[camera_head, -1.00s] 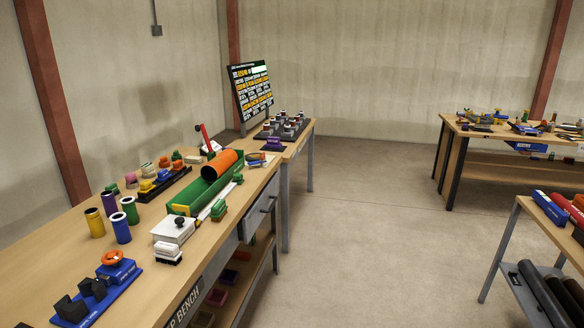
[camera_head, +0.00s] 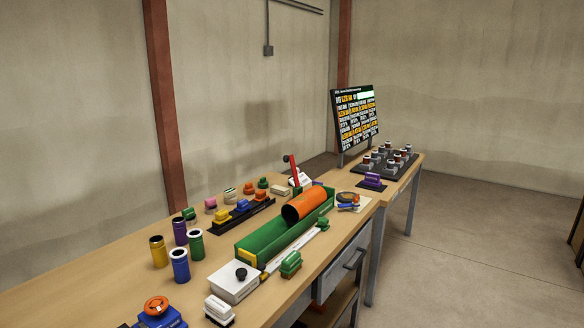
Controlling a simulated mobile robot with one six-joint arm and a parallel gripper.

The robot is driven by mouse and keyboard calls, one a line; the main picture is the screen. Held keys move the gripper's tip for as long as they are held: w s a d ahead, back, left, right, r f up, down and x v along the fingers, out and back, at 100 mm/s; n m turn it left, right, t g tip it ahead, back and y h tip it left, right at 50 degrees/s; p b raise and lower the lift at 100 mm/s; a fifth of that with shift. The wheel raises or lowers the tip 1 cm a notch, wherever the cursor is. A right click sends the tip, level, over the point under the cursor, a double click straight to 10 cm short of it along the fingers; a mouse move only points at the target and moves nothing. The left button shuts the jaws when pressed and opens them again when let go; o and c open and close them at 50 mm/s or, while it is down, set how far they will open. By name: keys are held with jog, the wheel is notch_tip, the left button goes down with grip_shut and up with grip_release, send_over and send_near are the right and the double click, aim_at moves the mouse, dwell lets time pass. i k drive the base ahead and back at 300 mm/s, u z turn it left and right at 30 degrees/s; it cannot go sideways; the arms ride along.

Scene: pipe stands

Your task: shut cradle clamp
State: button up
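A long green cradle (camera_head: 262,247) lies on the wooden bench, and an orange pipe (camera_head: 304,203) rests in its far part. A red lever (camera_head: 294,172) stands up, slightly tilted, behind the far end of the cradle, beside a small white block (camera_head: 304,180). It looks like a clamp handle, but its joint to the cradle is hidden behind the pipe and is too small to make out. My gripper is not in view.
The bench (camera_head: 100,285) also holds yellow (camera_head: 158,252), purple, green and blue cylinders, a white box (camera_head: 233,283) and a black rack of coloured blocks (camera_head: 243,214). A sign board (camera_head: 357,118) stands behind. Floor (camera_head: 455,255) is open on the right.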

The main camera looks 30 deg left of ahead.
aim_at(287, 159)
jog(key=z, duration=0.05)
jog(key=i, duration=6.35)
